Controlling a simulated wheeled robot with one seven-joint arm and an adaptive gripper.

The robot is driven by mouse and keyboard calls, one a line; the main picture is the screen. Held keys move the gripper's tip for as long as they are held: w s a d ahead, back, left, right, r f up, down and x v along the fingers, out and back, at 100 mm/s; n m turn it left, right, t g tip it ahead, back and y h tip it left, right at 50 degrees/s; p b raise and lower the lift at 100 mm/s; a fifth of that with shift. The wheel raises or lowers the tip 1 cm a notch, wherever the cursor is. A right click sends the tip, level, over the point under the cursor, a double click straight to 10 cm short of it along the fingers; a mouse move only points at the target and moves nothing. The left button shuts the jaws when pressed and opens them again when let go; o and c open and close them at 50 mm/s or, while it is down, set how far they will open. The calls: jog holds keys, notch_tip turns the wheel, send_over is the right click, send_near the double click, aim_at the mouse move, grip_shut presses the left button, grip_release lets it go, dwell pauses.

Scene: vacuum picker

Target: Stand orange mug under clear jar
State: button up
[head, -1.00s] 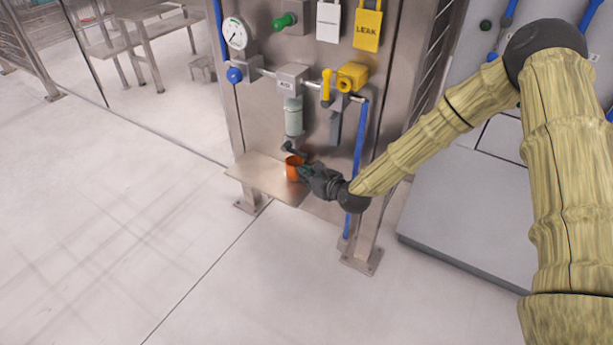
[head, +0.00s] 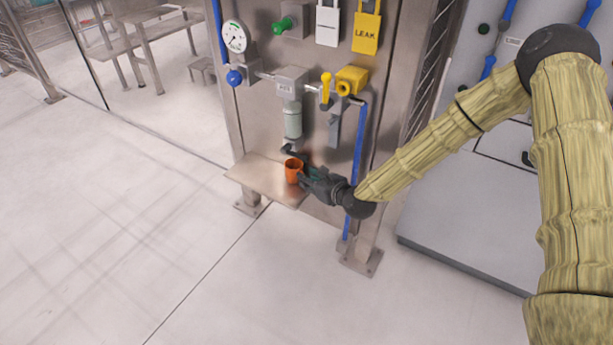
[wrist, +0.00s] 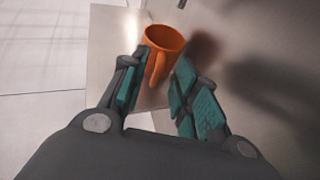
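The orange mug (head: 293,171) stands upright on the steel shelf (head: 258,178), below the clear jar (head: 293,122) on the panel. A dark fitting (head: 289,149) at the jar's bottom is just above the mug's rim in the head view; I cannot tell exact depth alignment. The mug also shows in the wrist view (wrist: 165,37), with its handle toward me. My gripper (wrist: 154,75) is open, fingers spread either side of the handle with gaps visible. In the head view my gripper (head: 305,174) is at the mug's right side.
The steel panel (head: 385,115) rises close behind the shelf. A blue pipe (head: 358,150), a yellow valve (head: 352,79) and a grey lever (head: 334,130) are near my arm. The shelf's left part and the floor in front are clear.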

jog(key=p+v, duration=0.2)
jog(key=v, duration=0.7)
jog(key=shift+s, duration=0.35)
jog(key=shift+d+r, duration=0.15)
jog(key=shift+d, duration=0.05)
jog(key=s+f+n+g+h, duration=0.2)
jog(key=s+f+n+g, duration=0.5)
jog(key=s+f+n, duration=1.05)
jog(key=s+d+f+n+g+h, duration=0.1)
jog(key=s+d+n, duration=0.2)
jog(key=s, duration=0.4)
jog(key=s+d+f+n+g+h, duration=0.2)
jog(key=s+d+n, duration=0.2)
jog(key=s, duration=0.4)
jog(key=s+d+f+n+g+h, duration=0.1)
jog(key=s+d+n+h, duration=0.1)
jog(key=s+n, duration=0.3)
jog(key=s+d, duration=0.1)
jog(key=s, duration=0.1)
jog(key=shift+s+d+f+g, duration=0.25)
jog(key=shift+s+d+g, duration=0.05)
jog(key=shift+s+d, duration=0.1)
